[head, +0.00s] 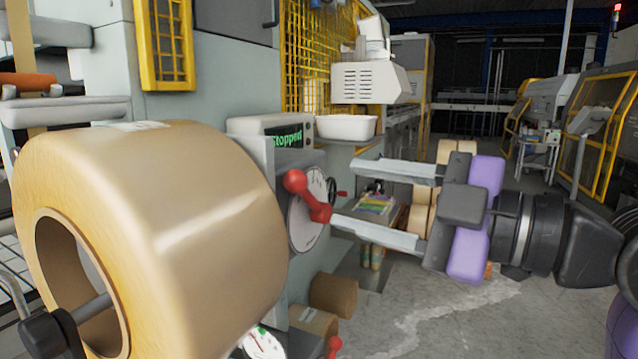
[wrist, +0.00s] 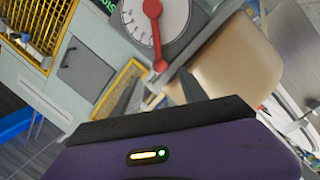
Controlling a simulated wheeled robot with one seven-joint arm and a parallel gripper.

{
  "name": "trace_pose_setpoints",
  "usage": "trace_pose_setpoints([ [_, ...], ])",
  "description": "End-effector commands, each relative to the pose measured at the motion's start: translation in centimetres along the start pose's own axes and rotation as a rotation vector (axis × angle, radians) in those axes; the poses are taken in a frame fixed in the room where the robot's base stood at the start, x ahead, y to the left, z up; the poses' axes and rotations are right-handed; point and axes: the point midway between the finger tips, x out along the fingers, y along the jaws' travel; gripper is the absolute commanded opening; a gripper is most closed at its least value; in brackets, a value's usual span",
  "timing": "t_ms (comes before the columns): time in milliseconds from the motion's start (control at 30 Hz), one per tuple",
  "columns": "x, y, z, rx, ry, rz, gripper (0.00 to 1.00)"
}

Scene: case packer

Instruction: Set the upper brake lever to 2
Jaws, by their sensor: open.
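The upper brake lever (head: 308,196) is a red bar with a ball at each end, mounted on a round white dial (head: 302,236) on the grey machine. In the wrist view the red lever (wrist: 156,36) lies across the numbered dial (wrist: 178,18), its outer knob toward my gripper. The dial's numbers are too small to read. My gripper (head: 342,194) is open, its two fingers pointing left at the lever with the knob near the gap between the tips. In the wrist view the fingertips (wrist: 152,82) are either side below the knob. I cannot tell whether they touch it.
A large tan tape roll (head: 205,215) fills the left foreground close to the dial. A display (head: 287,137) reads "Stopped". A lower dial (head: 262,343) with a red knob (head: 333,345) shows at the bottom. Open floor (head: 430,310) lies below my gripper.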

Motion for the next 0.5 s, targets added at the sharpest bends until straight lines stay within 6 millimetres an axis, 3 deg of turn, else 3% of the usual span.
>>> trace_pose_setpoints([
  [500,6.8,0.1,-0.1,0.001,0.002,0.002,0.50],
])
